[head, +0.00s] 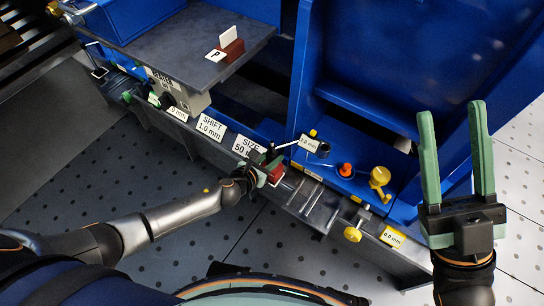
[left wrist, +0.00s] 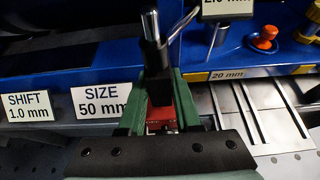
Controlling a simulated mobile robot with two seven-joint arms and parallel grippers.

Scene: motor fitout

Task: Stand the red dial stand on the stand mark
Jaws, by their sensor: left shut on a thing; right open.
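The red dial stand (head: 277,174) is held in my left gripper (head: 268,170) over the front ledge of the blue machine. In the left wrist view, the stand's red base (left wrist: 160,117) sits between the green fingers of my left gripper (left wrist: 160,108), with a dark clamp and steel rod rising above it. I cannot tell whether its base touches the ledge. My right gripper (head: 453,112) is open and empty at the right, its fingers pointing up in the picture. I cannot clearly identify the stand mark; pale lines show on a grey plate (left wrist: 276,118) right of the stand.
Labels "SHIFT 1.0 mm" (head: 210,125) and "SIZE 50 mm" (head: 246,146) lie left of the stand. An orange knob (head: 345,169) and a yellow fitting (head: 379,179) stand to the right. A grey shelf (head: 180,50) carries a red block with a white card (head: 229,38).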

